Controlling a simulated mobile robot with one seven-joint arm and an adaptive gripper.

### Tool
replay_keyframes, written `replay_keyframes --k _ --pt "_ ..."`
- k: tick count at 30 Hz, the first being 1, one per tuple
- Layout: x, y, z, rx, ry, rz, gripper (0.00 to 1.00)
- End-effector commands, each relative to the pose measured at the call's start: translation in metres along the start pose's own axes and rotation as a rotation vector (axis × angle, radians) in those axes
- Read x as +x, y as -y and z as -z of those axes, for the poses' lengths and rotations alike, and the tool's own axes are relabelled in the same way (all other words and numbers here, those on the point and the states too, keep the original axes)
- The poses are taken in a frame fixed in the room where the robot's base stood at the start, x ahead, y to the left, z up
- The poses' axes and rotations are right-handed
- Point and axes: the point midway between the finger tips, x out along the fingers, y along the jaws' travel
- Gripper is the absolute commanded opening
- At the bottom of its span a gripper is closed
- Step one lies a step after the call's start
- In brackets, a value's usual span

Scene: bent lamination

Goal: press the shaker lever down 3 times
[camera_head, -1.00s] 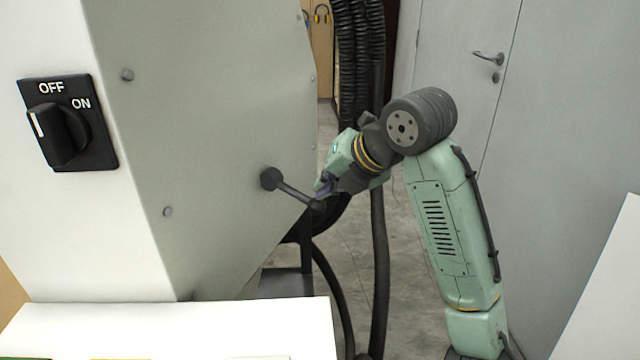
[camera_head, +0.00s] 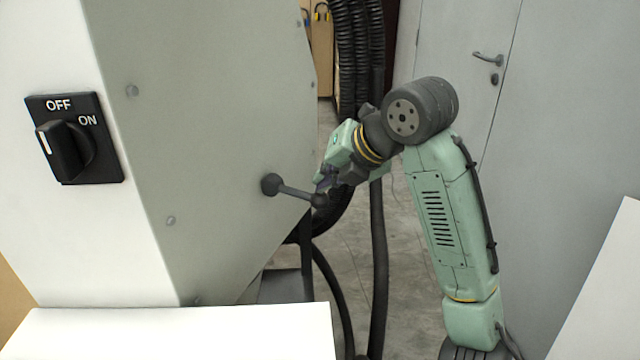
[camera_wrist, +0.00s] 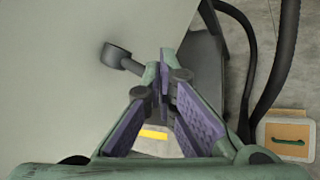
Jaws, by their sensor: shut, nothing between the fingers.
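The shaker lever (camera_head: 295,192) is a dark rod with a round hub on the grey side panel of the machine (camera_head: 215,130) and a knob at its outer end. It slopes slightly down to the right. My gripper (camera_head: 322,188) is shut and empty, right at the lever's knob end; whether it touches the knob is unclear. In the wrist view the lever's hub and rod (camera_wrist: 118,56) run toward my closed fingertips (camera_wrist: 164,65), which hide the outer end of the lever.
A black OFF/ON rotary switch (camera_head: 72,140) is on the white front face. Black hoses (camera_head: 376,270) hang behind my gripper. A white surface (camera_head: 170,332) lies below the machine. A grey door with a handle (camera_head: 487,58) is at the back right.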

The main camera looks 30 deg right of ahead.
Motion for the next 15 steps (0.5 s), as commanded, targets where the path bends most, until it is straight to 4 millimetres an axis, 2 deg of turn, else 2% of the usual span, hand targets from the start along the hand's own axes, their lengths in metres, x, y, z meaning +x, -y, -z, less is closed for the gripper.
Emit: replay_keyframes --k 7,15 --pt "-0.012 -0.009 -0.009 -0.001 0.001 -0.001 0.00" --pt "-0.014 -0.010 -0.010 0.000 0.001 -0.001 0.00"
